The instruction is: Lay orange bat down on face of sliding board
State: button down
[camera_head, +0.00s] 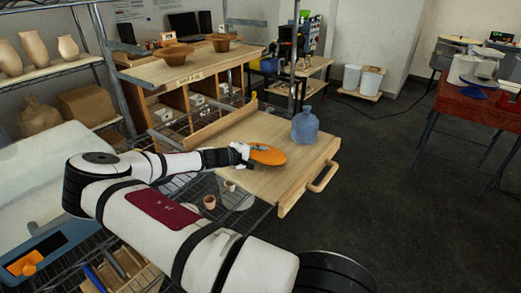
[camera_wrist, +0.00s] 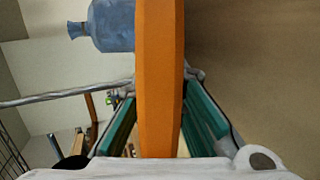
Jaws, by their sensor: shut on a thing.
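The orange bat (camera_head: 268,155) is a flat disc in the head view, held by my gripper (camera_head: 244,152) over the near left part of the sliding board. In the wrist view the bat (camera_wrist: 160,75) is seen edge-on between the green finger pads of my gripper (camera_wrist: 160,120). The sliding board (camera_head: 262,187) is a pale wooden board with a handle at its right front edge. The board face (camera_wrist: 255,60) fills the right of the wrist view. I cannot tell whether the bat touches the board.
A blue water jug (camera_head: 305,126) stands on the board just beyond the bat; it also shows in the wrist view (camera_wrist: 112,25). A small terracotta pot (camera_head: 209,202) sits on the wire shelf below left. The board's right front is clear.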

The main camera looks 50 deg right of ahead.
jog(key=shift+f, duration=0.15)
jog(key=c, duration=1.6)
grip_release()
jog(key=shift+o, duration=0.2)
jog(key=shift+a, duration=0.1)
jog(key=v, duration=1.1)
jog(key=shift+a, duration=0.4)
jog(key=shift+s, duration=0.1)
